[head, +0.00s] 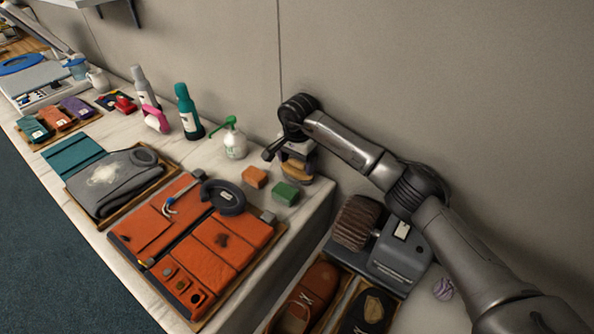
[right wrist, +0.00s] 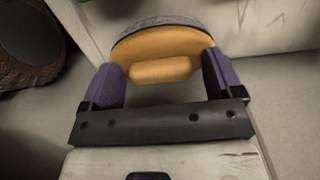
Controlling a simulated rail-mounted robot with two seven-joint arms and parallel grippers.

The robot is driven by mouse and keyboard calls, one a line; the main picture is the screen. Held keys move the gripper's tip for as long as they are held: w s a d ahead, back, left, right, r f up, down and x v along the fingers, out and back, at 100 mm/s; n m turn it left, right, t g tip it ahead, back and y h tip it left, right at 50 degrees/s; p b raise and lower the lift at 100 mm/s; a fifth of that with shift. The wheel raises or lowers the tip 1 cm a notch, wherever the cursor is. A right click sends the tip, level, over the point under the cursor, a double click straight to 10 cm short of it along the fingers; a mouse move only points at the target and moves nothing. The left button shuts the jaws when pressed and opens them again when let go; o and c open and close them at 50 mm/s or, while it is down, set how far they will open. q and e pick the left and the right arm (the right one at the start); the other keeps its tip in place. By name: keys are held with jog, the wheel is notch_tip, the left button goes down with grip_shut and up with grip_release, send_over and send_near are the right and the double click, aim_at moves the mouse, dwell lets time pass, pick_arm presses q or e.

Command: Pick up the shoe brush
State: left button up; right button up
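The shoe brush (head: 297,170) has a tan-orange wooden body and stands near the back right corner of the white table, by the wall. In the right wrist view the brush (right wrist: 165,48) shows with a rounded tan grip and a grey edge at its far side. My right gripper (right wrist: 165,85) is over it, with its two purple finger pads wide apart, one on each side of the grip. In the head view my right gripper (head: 296,152) is directly above the brush and partly hides it. I cannot see firm contact. My left gripper is not in view.
An orange block (head: 255,177) and a green block (head: 286,193) lie close to the brush. A white spray bottle (head: 234,142) and a teal bottle (head: 188,112) stand to the left. A grey machine with a brown roller (head: 356,222) and shoes (head: 312,285) are at right.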

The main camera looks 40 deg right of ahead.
aim_at(295, 169)
jog(key=c, duration=0.9)
jog(key=shift+o, duration=0.2)
jog(key=shift+r, duration=0.1)
jog(key=shift+a+r+b, duration=0.15)
jog(key=shift+b, duration=0.15)
notch_tip(295, 169, up, 11)
jog(key=b, duration=0.2)
jog(key=s+a+b, duration=0.1)
jog(key=s+a, duration=0.1)
jog(key=a, duration=0.7)
jog(key=s+a+b, duration=0.1)
jog(key=s+a, duration=0.2)
jog(key=a, duration=0.7)
jog(key=shift+s+b, duration=0.25)
jog(key=shift+b, duration=0.1)
